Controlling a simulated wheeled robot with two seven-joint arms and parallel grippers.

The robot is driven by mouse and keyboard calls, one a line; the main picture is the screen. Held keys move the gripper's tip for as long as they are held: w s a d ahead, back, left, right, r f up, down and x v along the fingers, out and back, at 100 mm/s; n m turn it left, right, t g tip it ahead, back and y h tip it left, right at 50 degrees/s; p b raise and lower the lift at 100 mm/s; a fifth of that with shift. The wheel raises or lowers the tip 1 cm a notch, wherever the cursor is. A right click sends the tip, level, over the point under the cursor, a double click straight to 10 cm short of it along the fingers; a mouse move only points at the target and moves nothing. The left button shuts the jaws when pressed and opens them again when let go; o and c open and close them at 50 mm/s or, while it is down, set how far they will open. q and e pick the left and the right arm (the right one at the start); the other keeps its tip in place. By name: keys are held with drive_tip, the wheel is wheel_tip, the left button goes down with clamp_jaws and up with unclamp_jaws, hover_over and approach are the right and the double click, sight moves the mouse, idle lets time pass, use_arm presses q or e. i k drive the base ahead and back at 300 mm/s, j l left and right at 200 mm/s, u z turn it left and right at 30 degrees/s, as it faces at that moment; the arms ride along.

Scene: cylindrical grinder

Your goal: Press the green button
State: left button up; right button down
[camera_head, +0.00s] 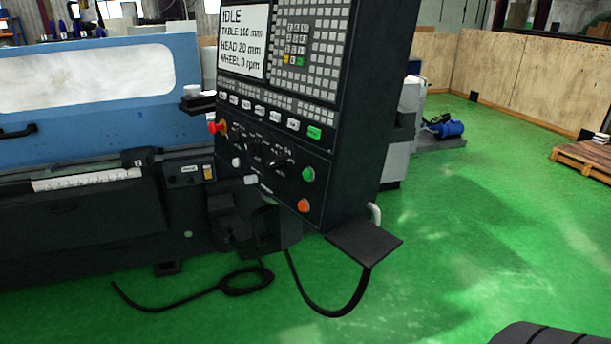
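The round green button (308,174) sits on the lower right part of the dark control panel (345,90). A round orange-red button (304,205) is below it. The panel's screen (243,40) reads IDLE, with wheel 0 rpm. Neither gripper shows. Nothing covers the green button.
A red knob (217,127) sticks out at the panel's left edge. A dark shelf (364,245) juts out below the panel. The blue grinder (110,100) stands to the left. Black cables lie on the green floor (460,240), which is open at right. A pallet (590,158) lies far right.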

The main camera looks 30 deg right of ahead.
sight(307, 174)
drive_tip(key=z, duration=0.2)
drive_tip(key=j+z, duration=0.45)
drive_tip(key=k+j+z, duration=0.2)
drive_tip(key=j+z, duration=0.25)
drive_tip(key=k+j, duration=0.15)
drive_tip(key=j, duration=0.25)
drive_tip(key=k+j, duration=0.15)
drive_tip(key=j, duration=0.2)
drive_tip(key=k+j+z, duration=0.1)
drive_tip(key=j, duration=0.3)
drive_tip(key=k, duration=0.1)
